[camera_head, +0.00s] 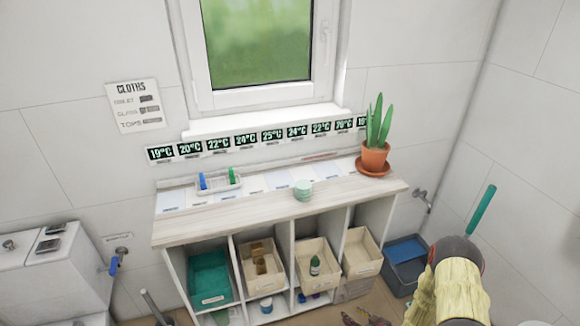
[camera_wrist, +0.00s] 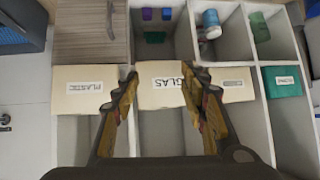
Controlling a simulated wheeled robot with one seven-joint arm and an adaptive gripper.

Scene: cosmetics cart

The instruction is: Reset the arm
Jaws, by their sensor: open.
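My gripper (camera_wrist: 159,82) is open in the wrist view, with two yellow-brown fingers apart and nothing between them. Beyond the fingers are beige bins labelled PLASTIC (camera_wrist: 72,100) and GLAS (camera_wrist: 155,98); the fingers overlap their edges in the picture, and I cannot tell any contact. In the head view my yellow arm reaches in at the lower right, and the brownish fingers show only partly at the bottom edge, in front of the cart (camera_head: 290,213). The rest of my gripper is cut off or hidden there.
The cart holds a green bin (camera_head: 208,280) and several beige bins. On its top stand a potted plant (camera_head: 375,157), a stacked pale green round item (camera_head: 303,190) and a small tray (camera_head: 215,191) with blue and green items. A dark crate (camera_head: 402,280) stands on the floor right of the cart.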

